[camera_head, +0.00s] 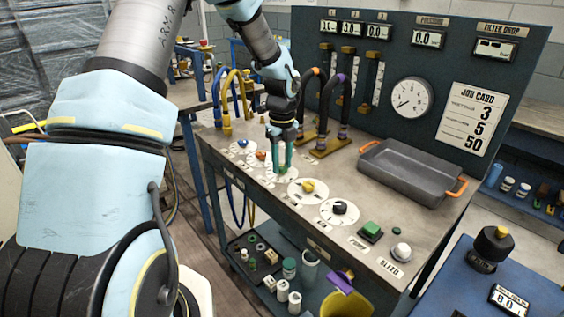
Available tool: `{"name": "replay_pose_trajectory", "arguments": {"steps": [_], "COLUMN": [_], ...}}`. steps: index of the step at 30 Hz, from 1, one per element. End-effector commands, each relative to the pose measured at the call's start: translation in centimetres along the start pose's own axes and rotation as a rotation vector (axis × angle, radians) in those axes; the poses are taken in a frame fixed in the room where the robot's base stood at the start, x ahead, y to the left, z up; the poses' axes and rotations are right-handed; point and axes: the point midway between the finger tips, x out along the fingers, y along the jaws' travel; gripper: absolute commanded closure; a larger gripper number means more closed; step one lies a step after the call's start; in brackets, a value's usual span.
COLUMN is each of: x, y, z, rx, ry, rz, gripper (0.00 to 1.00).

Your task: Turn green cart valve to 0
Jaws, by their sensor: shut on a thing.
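The cart's top carries a row of valve knobs on round white dials. The green valve (283,170) is in the row, between the orange knob (261,155) and the yellow knob (308,186). My gripper (281,160) points down over it, with its fingers shut around the green knob. The fingers hide most of the knob, and its pointer and dial marks are too small to read. A blue knob (243,143) is at the left end and a black knob (340,208) is to the right.
A grey tray (405,180) with orange handles stands at the right on the cart. Hoses (311,95) arch just behind my gripper. A green button (371,230) and a white bleed knob (401,250) sit near the front right. The back panel (400,60) holds displays, a gauge and a job card.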

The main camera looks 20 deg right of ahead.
Motion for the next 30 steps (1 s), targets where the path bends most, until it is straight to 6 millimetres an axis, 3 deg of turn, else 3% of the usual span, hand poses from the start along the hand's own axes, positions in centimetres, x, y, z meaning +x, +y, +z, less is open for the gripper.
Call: {"name": "replay_pose_trajectory", "arguments": {"steps": [8,30], "x": [-0.06,-0.02], "y": [0.01,0.04], "z": [0.01,0.05], "rx": [-0.169,-0.869], "ry": [0.0,-0.002], "rz": [0.001,-0.001], "gripper": [1.0,1.0]}}
